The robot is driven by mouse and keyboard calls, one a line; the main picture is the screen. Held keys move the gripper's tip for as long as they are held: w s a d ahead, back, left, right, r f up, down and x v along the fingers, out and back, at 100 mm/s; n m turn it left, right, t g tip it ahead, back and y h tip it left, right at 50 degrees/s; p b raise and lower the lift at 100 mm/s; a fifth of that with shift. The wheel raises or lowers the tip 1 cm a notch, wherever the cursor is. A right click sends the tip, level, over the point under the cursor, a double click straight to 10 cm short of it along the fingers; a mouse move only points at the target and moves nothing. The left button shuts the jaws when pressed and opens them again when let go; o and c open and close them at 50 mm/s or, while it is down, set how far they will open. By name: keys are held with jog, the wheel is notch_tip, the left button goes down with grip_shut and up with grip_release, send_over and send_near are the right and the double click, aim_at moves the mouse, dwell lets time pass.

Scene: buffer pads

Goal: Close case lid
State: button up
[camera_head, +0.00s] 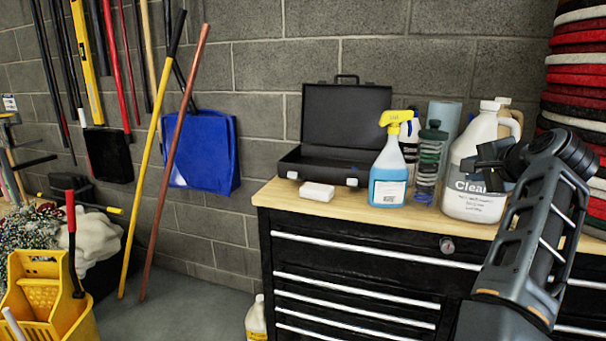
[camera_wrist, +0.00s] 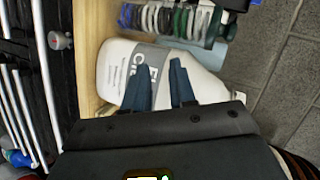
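The black case stands open on the wooden top of the tool cabinet in the head view. Its lid (camera_head: 345,116) stands upright at the back against the wall, with a handle on its top edge. Its base (camera_head: 325,165) lies flat and looks empty where visible. A spray bottle partly hides the case's right side. My gripper (camera_head: 488,158) is well right of the case, in front of a white jug. In the wrist view my gripper (camera_wrist: 163,75) shows two dark fingers apart with nothing between them. The case is not recognizable in the wrist view.
Beside the case stand a spray bottle (camera_head: 388,175) with blue liquid, a dark-capped bottle (camera_head: 430,160) and the white jug (camera_head: 478,170), also in the wrist view (camera_wrist: 205,72). A white block (camera_head: 316,192) lies before the case. Stacked red and black pads (camera_head: 580,75) rise at right.

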jog(key=s+d+f+n+h, duration=0.2)
jog(key=s+f+n, duration=0.1)
jog(key=s+f, duration=0.75)
jog(key=s+d+f+n+h, duration=0.2)
jog(key=s+f+n, duration=0.2)
jog(key=s+f, duration=0.6)
jog(key=s+a+f+n+t+y, duration=0.1)
jog(key=s+a+f+n, duration=0.2)
jog(key=s, duration=0.5)
jog(key=s+a+f+n, duration=0.2)
jog(key=s+a+f, duration=0.15)
jog(key=s, duration=0.55)
jog(key=s+a+r+n+y, duration=0.1)
jog(key=s+a, duration=0.3)
jog(key=s, duration=0.4)
jog(key=s+a+r+n+y, duration=0.1)
jog(key=s+a+r, duration=0.3)
jog(key=s, duration=0.4)
jog(key=s+a+r+n+y, duration=0.1)
jog(key=s+a, duration=0.3)
jog(key=s, duration=0.5)
jog(key=shift+a+r, duration=0.2)
jog(key=shift+r, duration=0.45)
